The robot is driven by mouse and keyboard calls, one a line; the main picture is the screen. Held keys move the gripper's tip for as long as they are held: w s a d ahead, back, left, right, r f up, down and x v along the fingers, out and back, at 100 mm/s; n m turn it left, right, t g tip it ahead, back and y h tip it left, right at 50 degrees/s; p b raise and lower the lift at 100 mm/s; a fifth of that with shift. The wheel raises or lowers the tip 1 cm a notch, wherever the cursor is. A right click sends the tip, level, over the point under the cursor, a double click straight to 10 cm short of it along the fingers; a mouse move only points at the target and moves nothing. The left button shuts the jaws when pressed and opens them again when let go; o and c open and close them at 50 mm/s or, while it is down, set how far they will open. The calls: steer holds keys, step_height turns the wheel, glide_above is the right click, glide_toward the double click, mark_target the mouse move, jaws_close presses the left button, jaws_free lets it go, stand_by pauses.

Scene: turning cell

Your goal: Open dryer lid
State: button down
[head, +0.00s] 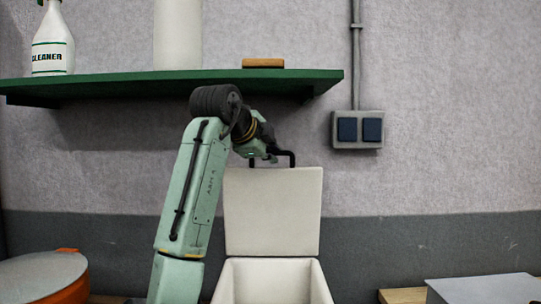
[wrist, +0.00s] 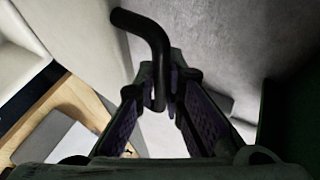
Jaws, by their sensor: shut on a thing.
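The dryer is a cream box (head: 226,284) low in the middle of the head view, its open top showing the hollow inside. Its lid (head: 272,212) stands about upright at the back of the box, against the wall side. A black bar handle (head: 291,158) sits at the lid's top edge. My gripper (head: 266,156) is at this handle, above the lid. In the wrist view, my gripper's fingers (wrist: 161,88) are closed around the end part of the bent black handle (wrist: 150,32). The exact contact is dark and partly hidden.
A green shelf (head: 170,84) runs just above my arm, holding a cleaner bottle (head: 52,45), a white cylinder (head: 178,35) and a wooden block (head: 263,63). A switch box (head: 357,130) is on the wall to the right. An orange-sided round container (head: 45,272) stands at left.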

steer(key=shift+f, duration=0.1)
steer(key=c, duration=1.9)
jaws_free()
steer(key=shift+c, duration=0.2)
steer(key=v, duration=1.2)
steer(key=shift+w, duration=0.1)
